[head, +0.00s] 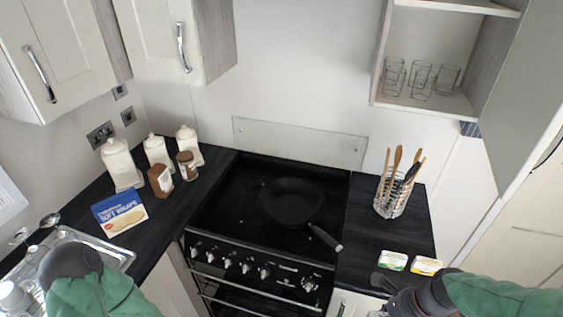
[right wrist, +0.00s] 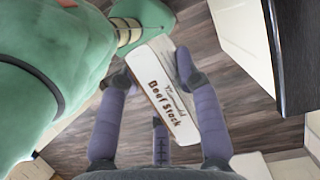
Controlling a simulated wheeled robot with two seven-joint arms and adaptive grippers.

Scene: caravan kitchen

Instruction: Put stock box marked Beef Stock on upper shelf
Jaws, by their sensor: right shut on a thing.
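The stock box (right wrist: 172,92) is white with dark lettering that reads "Beef Stock" in the right wrist view. My right gripper (right wrist: 155,76) is shut on it, with purple-grey fingers on both sides. The wood-look floor shows behind it. The held box cannot be made out in the head view, where my right arm comes in at the lower right. The upper shelf (head: 468,5) is in the open cabinet at the top right, and only its front part shows.
Glasses (head: 421,78) stand on the cabinet's lower board. A utensil holder (head: 391,197) and two small boxes, green (head: 392,261) and yellow (head: 426,266), are on the right counter. A pan (head: 291,202) sits on the stove. The grey cabinet door (head: 520,90) stands right of the shelves.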

